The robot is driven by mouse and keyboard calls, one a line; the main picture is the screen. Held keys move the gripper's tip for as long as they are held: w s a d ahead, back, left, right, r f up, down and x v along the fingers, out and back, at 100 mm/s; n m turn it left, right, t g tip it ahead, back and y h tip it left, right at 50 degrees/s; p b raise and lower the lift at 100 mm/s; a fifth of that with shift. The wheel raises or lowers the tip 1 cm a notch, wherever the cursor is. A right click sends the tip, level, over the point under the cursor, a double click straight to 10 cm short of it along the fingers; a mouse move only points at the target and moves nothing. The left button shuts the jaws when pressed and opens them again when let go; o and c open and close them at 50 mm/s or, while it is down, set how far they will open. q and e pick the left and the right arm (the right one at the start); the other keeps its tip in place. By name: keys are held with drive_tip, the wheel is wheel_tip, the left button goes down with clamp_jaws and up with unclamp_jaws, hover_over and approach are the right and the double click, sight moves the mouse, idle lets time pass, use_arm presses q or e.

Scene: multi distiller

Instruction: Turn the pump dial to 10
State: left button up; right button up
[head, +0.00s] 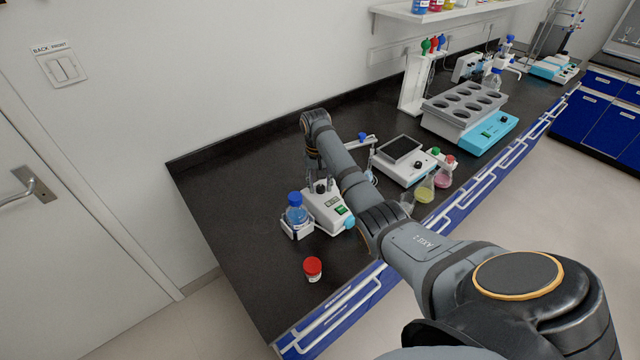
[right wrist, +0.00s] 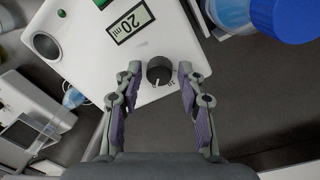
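The white pump (head: 328,212) stands near the front left of the black bench, with a green switch on it. In the right wrist view its black round dial (right wrist: 160,69) is near the middle of the picture, beside a display reading "20 ml" (right wrist: 131,22). Small scale marks show around the dial. My right gripper (right wrist: 160,76) is open, one finger on each side of the dial, with a visible gap to it on both sides. In the head view the right gripper (head: 320,184) points down over the pump. My left gripper is not in view.
A red-lidded jar (head: 313,269) is near the bench's front edge. A balance (head: 405,165), flasks (head: 425,190) and a block with round wells (head: 465,105) stand to the right. The bench's left end (head: 215,190) is clear.

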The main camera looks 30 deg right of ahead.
drive_tip(key=c, duration=0.4)
clamp_jaws()
drive_tip(key=shift+s+r+n+p, duration=0.1)
drive_tip(key=shift+r+n+p, duration=0.15)
drive_tip(key=shift+n+p, duration=0.45)
drive_tip(key=n+p, duration=0.2)
drive_tip(key=p, duration=0.2)
drive_tip(key=shift+r+n, duration=0.1)
drive_tip(key=shift+n, duration=0.2)
drive_tip(key=shift+n+p, duration=0.85)
drive_tip(key=shift+n, duration=0.25)
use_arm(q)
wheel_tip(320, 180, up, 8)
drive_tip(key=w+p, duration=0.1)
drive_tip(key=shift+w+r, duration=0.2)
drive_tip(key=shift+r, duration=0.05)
use_arm(e)
drive_tip(key=shift+f+n+t, duration=0.2)
drive_tip(key=shift+n+t, duration=0.1)
drive_tip(key=shift+n, duration=0.9)
drive_tip(key=o, duration=0.8)
unclamp_jaws()
drive_tip(key=shift+f, duration=0.1)
